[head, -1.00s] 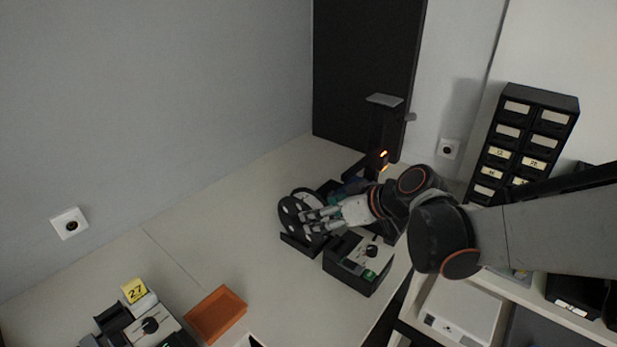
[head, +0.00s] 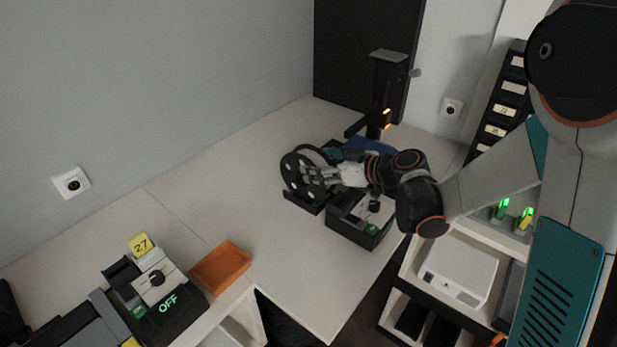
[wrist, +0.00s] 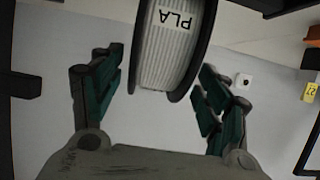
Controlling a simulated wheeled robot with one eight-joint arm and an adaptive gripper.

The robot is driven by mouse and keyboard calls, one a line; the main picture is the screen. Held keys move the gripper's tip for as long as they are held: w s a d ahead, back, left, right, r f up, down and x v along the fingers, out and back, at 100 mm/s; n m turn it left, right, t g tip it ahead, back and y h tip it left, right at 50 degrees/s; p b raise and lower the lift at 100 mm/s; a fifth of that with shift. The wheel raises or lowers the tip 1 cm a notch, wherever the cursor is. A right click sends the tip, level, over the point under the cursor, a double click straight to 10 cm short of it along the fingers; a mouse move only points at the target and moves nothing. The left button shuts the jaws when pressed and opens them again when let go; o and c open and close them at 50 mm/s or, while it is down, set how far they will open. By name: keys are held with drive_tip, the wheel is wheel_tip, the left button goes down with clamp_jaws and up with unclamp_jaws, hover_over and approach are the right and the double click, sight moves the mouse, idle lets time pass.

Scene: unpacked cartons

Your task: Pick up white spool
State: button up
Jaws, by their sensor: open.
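The white spool (wrist: 172,45) has white filament marked PLA between two black flanges. In the wrist view it fills the top middle, between the spread green-padded fingers of my gripper (wrist: 160,65). A gap shows between each finger and the spool. In the head view the spool's black flange (head: 292,174) stands upright in a dark holder (head: 304,202). My gripper (head: 313,176) is open beside it, its fingers overlapping the spool from the right. The head view cannot show whether they touch.
A black box with a knob (head: 350,228) stands just right of the holder, under my wrist. A dark post with orange lights (head: 386,90) rises behind. An orange tray (head: 222,267) lies front left. The counter between wall and spool is clear.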

sight(303, 163)
drive_tip(key=shift+b+x, duration=1.15)
drive_tip(key=shift+x, duration=2.25)
drive_tip(key=shift+w+d+r, duration=0.1)
drive_tip(key=shift+c, duration=0.5)
drive_tip(key=c, duration=1.4)
